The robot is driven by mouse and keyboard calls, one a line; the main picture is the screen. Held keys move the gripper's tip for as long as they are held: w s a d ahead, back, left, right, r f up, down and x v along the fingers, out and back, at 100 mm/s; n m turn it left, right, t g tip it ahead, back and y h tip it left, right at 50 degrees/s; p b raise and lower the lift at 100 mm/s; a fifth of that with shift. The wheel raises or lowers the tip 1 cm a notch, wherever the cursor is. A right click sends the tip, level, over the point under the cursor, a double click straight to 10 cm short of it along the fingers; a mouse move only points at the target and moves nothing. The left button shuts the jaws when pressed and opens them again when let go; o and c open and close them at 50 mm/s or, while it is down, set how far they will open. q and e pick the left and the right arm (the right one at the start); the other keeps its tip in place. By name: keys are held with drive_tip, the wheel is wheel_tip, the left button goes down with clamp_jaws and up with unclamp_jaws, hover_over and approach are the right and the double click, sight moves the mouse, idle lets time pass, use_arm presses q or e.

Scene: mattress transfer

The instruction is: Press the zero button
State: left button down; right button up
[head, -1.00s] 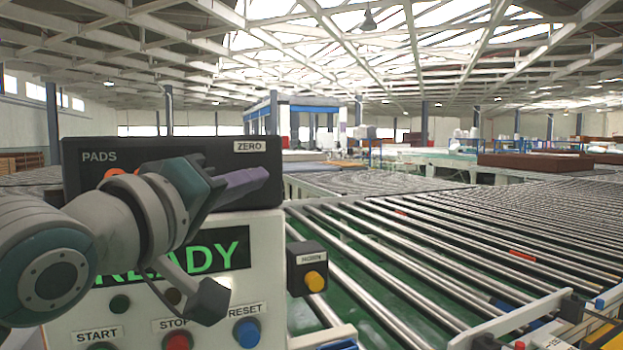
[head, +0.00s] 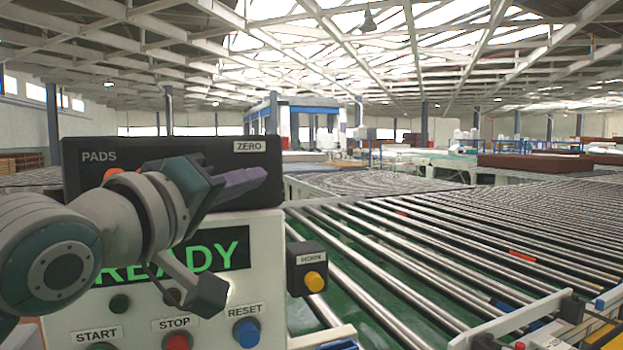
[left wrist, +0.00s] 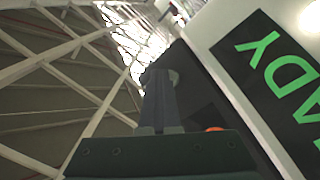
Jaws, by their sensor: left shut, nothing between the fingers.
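The black pads display box (head: 110,183) stands on top of the control panel, with a ZERO label (head: 249,146) at its upper right. Orange-red digits on it are mostly covered by my left gripper (head: 258,178). The gripper is shut and empty, its purple fingers pointing right across the box's front just below the ZERO label. The zero button is not clear in the head view; the fingers cover the area under the label. In the left wrist view the shut fingers (left wrist: 160,82) end beside a small grey round shape; I cannot tell whether they touch it. My right gripper is out of view.
The white panel (head: 262,235) below has a green READY screen (head: 222,248), a red STOP button (head: 177,341) and a blue RESET button (head: 247,332). A yellow HORN button (head: 315,281) sits on a black box to the right. A roller conveyor (head: 430,250) fills the right side.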

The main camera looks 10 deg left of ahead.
use_arm(q)
drive_tip(key=shift+s, duration=0.1)
drive_tip(key=shift+s+d+p, duration=0.65)
drive_tip(key=shift+s, duration=0.3)
drive_tip(key=shift+s+d+p, duration=0.5)
drive_tip(key=shift+s+d, duration=0.25)
drive_tip(key=shift+s, duration=0.3)
drive_tip(key=shift+s+d+p, duration=0.5)
drive_tip(key=shift+s+d, duration=0.2)
drive_tip(key=shift+s, duration=0.35)
